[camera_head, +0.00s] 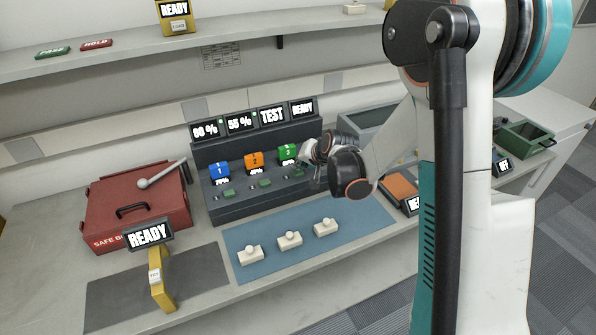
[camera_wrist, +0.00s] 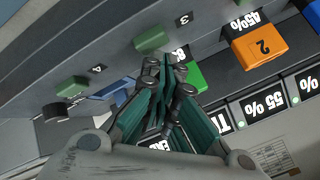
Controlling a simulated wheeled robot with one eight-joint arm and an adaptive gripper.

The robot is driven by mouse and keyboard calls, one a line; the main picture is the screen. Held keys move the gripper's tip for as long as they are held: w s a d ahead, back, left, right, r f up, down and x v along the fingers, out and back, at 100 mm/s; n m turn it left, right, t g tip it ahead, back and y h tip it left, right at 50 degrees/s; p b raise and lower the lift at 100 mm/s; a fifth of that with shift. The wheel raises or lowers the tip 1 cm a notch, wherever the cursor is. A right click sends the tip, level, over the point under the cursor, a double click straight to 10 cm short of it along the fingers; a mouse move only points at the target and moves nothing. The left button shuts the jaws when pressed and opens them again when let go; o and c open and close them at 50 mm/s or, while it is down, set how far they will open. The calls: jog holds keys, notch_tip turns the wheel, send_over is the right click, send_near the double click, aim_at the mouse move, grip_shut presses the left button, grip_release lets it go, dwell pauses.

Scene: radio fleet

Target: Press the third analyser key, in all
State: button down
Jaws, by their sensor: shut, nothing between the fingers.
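In the wrist view the third key (camera_wrist: 152,40) sits by the numeral 3, and another key (camera_wrist: 72,86) by the numeral 4. My gripper (camera_wrist: 166,72) is shut and empty, its tips close to the third key. I cannot tell whether they touch. The green radio (camera_wrist: 195,78) is partly hidden behind the fingers.
A blue mat (camera_head: 270,268) with three white pieces lies in front of the analyser. A red box (camera_head: 115,215) stands left, with a yellow stand (camera_head: 160,285) before it. A shelf (camera_head: 240,40) runs above. An orange-topped unit (camera_head: 400,188) sits right.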

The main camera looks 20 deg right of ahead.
aim_at(301, 172)
jog(key=shift+r, duration=0.4)
jog(key=shift+r+p, duration=1.65)
jog(key=shift+r, duration=0.85)
jog(key=s+a+r+n+g, duration=0.1)
jog(key=s+a+r+n, duration=0.2)
jog(key=s+r, duration=1.1)
jog(key=s+f+n+h, duration=0.1)
jog(key=s+n+h, duration=0.1)
jog(key=s, duration=1.8)
jog(key=shift+s+d+f+n+g+b, duration=0.15)
jog(key=shift+s+d+n+g+b, duration=0.2)
jog(key=shift+n, duration=0.35)
